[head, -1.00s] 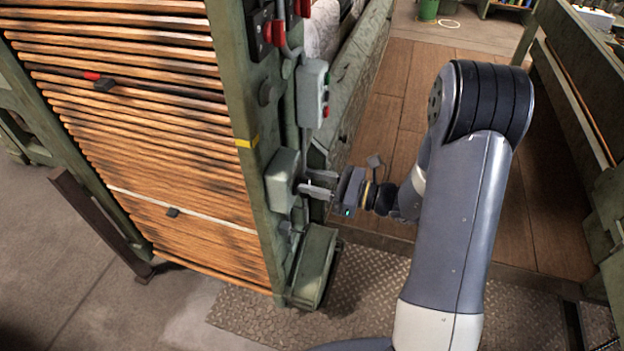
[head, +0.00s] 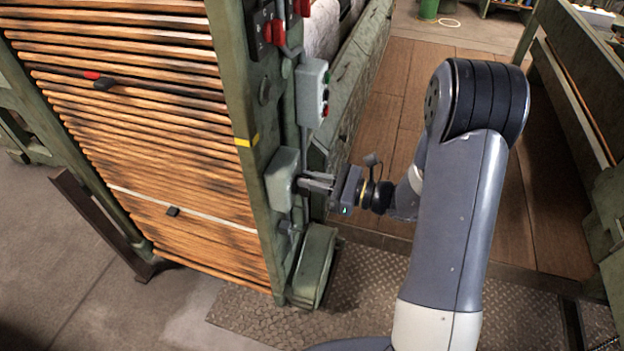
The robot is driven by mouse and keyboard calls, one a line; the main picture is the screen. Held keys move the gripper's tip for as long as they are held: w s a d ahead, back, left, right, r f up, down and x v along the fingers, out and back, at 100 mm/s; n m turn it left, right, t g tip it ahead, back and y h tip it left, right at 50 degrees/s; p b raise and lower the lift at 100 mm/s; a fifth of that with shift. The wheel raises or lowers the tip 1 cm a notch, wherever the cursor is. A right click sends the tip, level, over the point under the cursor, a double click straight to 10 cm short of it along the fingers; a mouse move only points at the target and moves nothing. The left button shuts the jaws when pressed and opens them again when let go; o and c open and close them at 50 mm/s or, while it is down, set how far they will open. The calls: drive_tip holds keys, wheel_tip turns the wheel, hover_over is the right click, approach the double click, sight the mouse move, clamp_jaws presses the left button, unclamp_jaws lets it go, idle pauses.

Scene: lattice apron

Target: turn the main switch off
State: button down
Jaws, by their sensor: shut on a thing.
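The main switch appears to be the grey-green box (head: 282,180) on the side of the green machine post, low down. My gripper (head: 312,183) reaches it from the right, with its fingertips at the box's right-hand face. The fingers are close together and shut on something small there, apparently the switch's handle. The handle is hidden by the fingers, so its angle cannot be told.
A button box (head: 312,92) with several coloured buttons hangs above my gripper. Red switches (head: 274,32) sit higher on the post. A green housing (head: 315,265) stands below. Wooden floor (head: 390,120) lies open behind the arm.

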drive_tip(key=shift+f+n+b, duration=0.15)
drive_tip(key=shift+n+b, duration=0.15)
drive_tip(key=shift+b, duration=0.15)
drive_tip(key=n+b, duration=0.3)
drive_tip(key=b, duration=0.2)
drive_tip(key=s+f+n+b, duration=0.1)
drive_tip(key=n+b, duration=0.3)
drive_tip(key=b, duration=0.1)
drive_tip(key=s+n+b, duration=0.1)
drive_tip(key=n+b, duration=0.2)
drive_tip(key=b, duration=0.2)
drive_tip(key=shift+s+a+f+n+b, duration=0.1)
drive_tip(key=shift+a+f+n+b, duration=0.2)
drive_tip(key=shift+a+f+b, duration=0.1)
drive_tip(key=n+b, duration=0.2)
drive_tip(key=b, duration=0.1)
drive_tip(key=n+b, duration=0.2)
drive_tip(key=b, duration=0.2)
drive_tip(key=shift+s+f, duration=0.15)
drive_tip(key=shift+f, duration=0.25)
drive_tip(key=n+b, duration=0.2)
drive_tip(key=b, duration=0.1)
drive_tip(key=shift+a+n, duration=0.1)
drive_tip(key=shift+n, duration=0.2)
drive_tip(key=shift+r+b, duration=0.1)
drive_tip(key=shift+b, duration=0.25)
